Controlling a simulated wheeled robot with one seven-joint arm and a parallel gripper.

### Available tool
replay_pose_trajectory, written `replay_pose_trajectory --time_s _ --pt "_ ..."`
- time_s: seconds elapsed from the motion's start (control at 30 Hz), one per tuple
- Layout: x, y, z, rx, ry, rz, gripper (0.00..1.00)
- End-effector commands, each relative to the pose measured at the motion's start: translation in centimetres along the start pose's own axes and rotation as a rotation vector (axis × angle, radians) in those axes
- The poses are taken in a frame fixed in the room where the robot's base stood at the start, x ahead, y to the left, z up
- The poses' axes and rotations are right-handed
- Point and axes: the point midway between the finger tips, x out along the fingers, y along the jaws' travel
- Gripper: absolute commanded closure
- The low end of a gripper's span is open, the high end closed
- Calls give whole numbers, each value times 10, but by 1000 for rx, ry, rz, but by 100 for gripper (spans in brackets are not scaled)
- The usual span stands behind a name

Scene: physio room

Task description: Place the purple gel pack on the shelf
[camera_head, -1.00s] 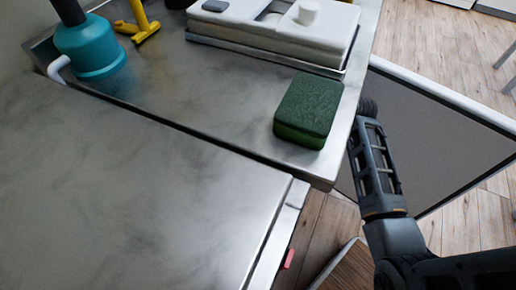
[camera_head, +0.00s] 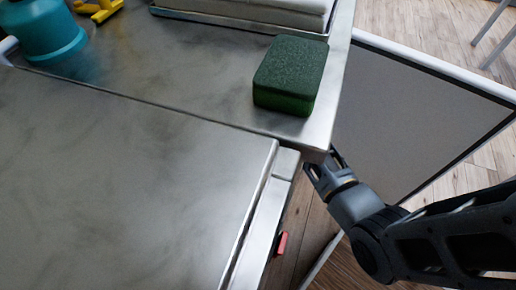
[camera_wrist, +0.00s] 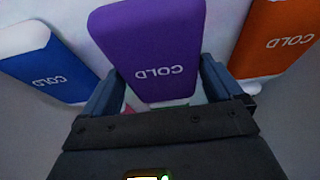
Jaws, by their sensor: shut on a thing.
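The purple gel pack (camera_wrist: 150,45) stands out in the middle of the wrist view, marked "COLD" in lettering that reads upside down or mirrored. My gripper (camera_wrist: 160,92) has its two blue-grey fingers on either side of the pack's near end and is shut on it. In the head view my gripper (camera_head: 318,172) is only partly seen at the counter's corner, and the pack is hidden there. I cannot make out which surface is the shelf.
A blue pack (camera_wrist: 45,62) lies left of the purple one and an orange pack (camera_wrist: 275,38) right of it, both close. In the head view, a green sponge-like block (camera_head: 290,75) sits near the metal counter's (camera_head: 190,75) right edge. A teal bottle (camera_head: 48,32) stands far left.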

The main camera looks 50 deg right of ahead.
Motion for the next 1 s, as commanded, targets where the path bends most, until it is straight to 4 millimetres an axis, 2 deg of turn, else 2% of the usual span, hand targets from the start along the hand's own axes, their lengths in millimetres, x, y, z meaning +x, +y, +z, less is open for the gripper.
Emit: replay_pose_trajectory --time_s 0.03,0.1,0.47,0.5,0.53,0.8,1.0 --pt "8 1 3 1 0 0 49" --pt "11 1 4 1 1 1 49" --pt "14 1 5 0 1 1 49" --pt "13 0 5 0 1 0 3" --pt "13 0 5 0 1 0 0" --pt "10 0 4 0 1 0 0" --pt "-16 0 3 1 2 1 0"
